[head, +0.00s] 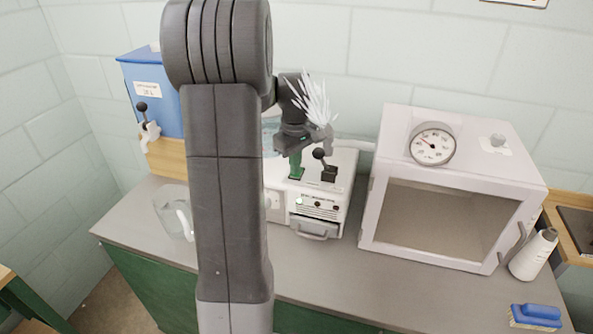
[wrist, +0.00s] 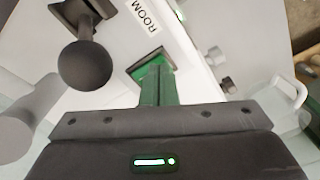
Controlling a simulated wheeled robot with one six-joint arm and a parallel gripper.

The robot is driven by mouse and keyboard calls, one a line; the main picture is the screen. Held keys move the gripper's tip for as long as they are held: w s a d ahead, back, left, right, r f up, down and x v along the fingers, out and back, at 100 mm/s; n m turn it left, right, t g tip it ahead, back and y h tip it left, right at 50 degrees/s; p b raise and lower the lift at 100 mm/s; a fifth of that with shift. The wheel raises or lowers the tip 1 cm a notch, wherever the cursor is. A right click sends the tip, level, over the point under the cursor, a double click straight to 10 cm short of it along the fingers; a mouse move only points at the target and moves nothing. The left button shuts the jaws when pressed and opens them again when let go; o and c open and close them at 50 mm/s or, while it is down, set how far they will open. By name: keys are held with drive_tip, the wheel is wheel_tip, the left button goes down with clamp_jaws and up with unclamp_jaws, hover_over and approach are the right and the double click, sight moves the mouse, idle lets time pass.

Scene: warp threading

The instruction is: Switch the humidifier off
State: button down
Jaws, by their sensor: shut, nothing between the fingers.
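The humidifier appears to be the white box (head: 340,190) at the middle of the bench, with a small control panel (head: 319,206) on its front. A black ball-topped lever (head: 329,173) stands on its top; the ball (wrist: 85,65) is large at upper left in the wrist view, near a label reading "ROOM" (wrist: 146,14). A white plume (head: 313,98) rises behind my gripper. My gripper (head: 296,174) points down at the box top, left of the lever, its green fingers (wrist: 158,85) shut and empty. A dark-edged green patch (wrist: 150,60) is at their tips; contact is unclear.
A blue box (head: 150,85) and a second ball lever (head: 147,122) are at left. My arm hides part of the bench.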

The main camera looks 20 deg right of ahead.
drive_tip(key=shift+f, duration=0.3)
drive_tip(key=shift+r, duration=0.15)
wheel_tip(320, 180, up, 7)
drive_tip(key=p, duration=0.5)
drive_tip(key=shift+p, duration=0.3)
drive_tip(key=shift+f, duration=0.25)
